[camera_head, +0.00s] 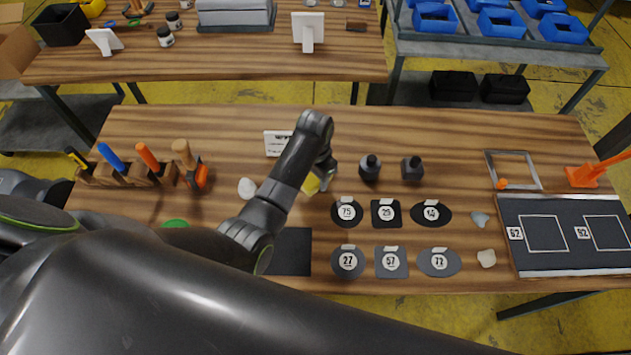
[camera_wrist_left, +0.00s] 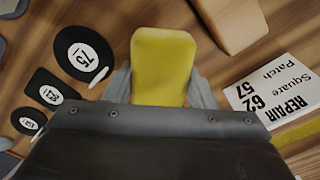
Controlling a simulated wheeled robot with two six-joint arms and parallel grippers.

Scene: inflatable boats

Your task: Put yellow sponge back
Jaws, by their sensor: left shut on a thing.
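The yellow sponge (camera_head: 311,186) is mostly hidden behind my left arm in the head view. In the left wrist view the sponge (camera_wrist_left: 163,60) shows clearly as a rounded yellow block. My left gripper (camera_head: 322,178) is shut on it, with one grey finger on each side. The sponge is above the middle of the wooden workbench (camera_head: 220,124); I cannot tell whether it touches the top. My right gripper is not in view.
A white repair card (camera_wrist_left: 272,90) and a wooden block (camera_wrist_left: 232,20) are near the sponge. A tool rack (camera_head: 127,174) is at left. A dark mat (camera_head: 292,252) lies in front.

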